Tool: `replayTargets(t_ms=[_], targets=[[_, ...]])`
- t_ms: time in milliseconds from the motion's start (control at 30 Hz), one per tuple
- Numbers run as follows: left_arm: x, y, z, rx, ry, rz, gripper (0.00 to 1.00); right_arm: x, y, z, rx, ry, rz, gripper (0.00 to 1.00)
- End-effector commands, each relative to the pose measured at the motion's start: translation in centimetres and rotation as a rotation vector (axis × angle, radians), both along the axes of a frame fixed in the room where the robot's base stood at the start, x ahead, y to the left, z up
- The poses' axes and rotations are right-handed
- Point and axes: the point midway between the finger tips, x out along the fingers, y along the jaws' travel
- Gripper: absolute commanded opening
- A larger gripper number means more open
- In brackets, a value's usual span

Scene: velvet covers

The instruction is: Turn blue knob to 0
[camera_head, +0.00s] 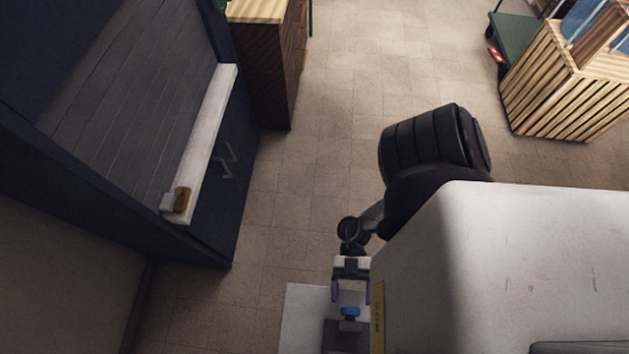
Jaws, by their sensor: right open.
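The blue knob (349,312) is small and sits on a dark grey block (345,338) at the bottom middle of the head view. My right gripper (350,292) is open, pointing down the picture, with its two fingers apart just above the knob in the picture. I cannot tell whether the fingers touch it. No scale or number on the knob can be read from here. My left gripper is not in view.
A pale plate (302,318) lies left of the block. A yellow strip with dark marks (378,318) stands right of the knob. A dark cabinet with a white ledge (207,135) is at left. A slatted wooden crate (560,85) is at upper right. The tiled floor between is clear.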

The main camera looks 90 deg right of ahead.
Motion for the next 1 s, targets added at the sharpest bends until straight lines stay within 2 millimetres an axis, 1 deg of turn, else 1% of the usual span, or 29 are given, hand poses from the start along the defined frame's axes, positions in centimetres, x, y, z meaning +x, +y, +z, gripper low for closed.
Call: replayTargets(t_ms=[33,100,233,633,1000], targets=[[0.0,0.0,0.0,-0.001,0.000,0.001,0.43,0.1,0.6,0.0,0.003,-0.001,-0.002,0.76],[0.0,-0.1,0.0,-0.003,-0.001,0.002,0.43,0.1,1.3,0.0,0.002,-0.002,0.000,0.76],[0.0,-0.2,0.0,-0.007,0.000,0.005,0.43,0.1,2.0,0.0,0.002,0.000,-0.001,0.76],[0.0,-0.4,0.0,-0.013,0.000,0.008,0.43,0.1,2.4,0.0,0.000,-0.001,0.000,0.76],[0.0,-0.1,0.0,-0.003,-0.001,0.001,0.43,0.1,2.4,0.0,0.000,-0.001,0.000,0.41]])
